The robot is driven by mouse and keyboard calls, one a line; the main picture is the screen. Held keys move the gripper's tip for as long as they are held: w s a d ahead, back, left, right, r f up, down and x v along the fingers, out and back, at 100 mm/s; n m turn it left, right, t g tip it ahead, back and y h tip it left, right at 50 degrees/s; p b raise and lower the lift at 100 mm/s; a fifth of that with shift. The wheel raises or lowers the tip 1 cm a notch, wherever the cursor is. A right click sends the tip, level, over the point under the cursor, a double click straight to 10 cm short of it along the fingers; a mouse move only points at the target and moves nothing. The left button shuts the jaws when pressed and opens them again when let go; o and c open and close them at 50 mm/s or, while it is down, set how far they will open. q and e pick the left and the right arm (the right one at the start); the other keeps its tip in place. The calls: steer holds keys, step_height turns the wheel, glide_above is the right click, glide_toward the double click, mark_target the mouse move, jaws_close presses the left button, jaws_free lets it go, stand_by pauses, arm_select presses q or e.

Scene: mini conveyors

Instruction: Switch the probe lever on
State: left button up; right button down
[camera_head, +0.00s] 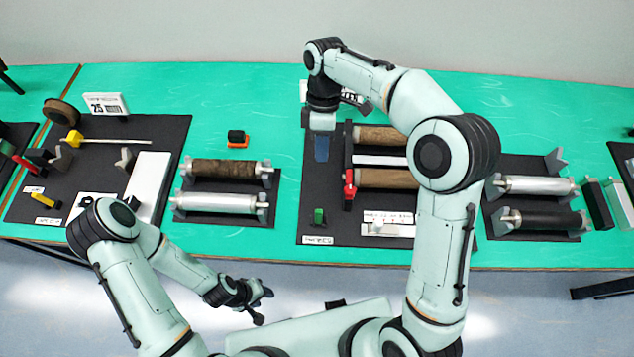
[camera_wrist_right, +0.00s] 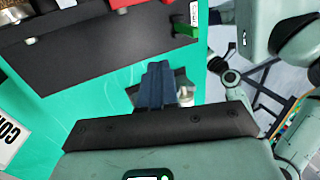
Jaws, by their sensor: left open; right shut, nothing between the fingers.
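I cannot tell for certain which part is the probe lever. On the middle black plate (camera_head: 335,222), a red piece (camera_head: 349,186) sits at the left end of the rollers, and a small green piece (camera_head: 319,216) stands near the front edge. The green piece also shows at the top of the right wrist view (camera_wrist_right: 192,18). My right gripper (camera_head: 321,150) is over the plate's back left part, behind the green piece. Its dark blue fingers (camera_wrist_right: 158,85) are together and empty, and partly hide a grey metal piece behind them. My left gripper (camera_head: 264,306) is open and empty in front of the table.
Two brown rollers (camera_head: 387,179) lie on the middle plate, partly behind my right arm. Left are a brown and a silver roller (camera_head: 215,202) on a black plate. Right are another silver and a black roller (camera_head: 540,220).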

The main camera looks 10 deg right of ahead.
mark_target(319, 217)
arm_select(q)
steer(key=shift+s, duration=0.2)
arm_select(e)
steer(key=shift+s, duration=0.2)
steer(key=shift+f, duration=0.1)
steer(key=b+x, duration=0.2)
steer(key=x, duration=0.8)
steer(key=shift+s+a, duration=0.1)
steer(key=shift+s, duration=0.1)
steer(key=shift+s+a, duration=0.15)
steer(key=shift+s, duration=0.4)
steer(key=shift+s+a, duration=0.15)
steer(key=shift+s, duration=0.35)
arm_select(q)
steer(key=shift+s+f, duration=0.5)
steer(key=shift+f, duration=0.25)
steer(key=shift+s+f, duration=0.45)
steer(key=shift+f, duration=0.25)
arm_select(e)
steer(key=shift+s+a, duration=0.2)
steer(key=shift+s, duration=0.35)
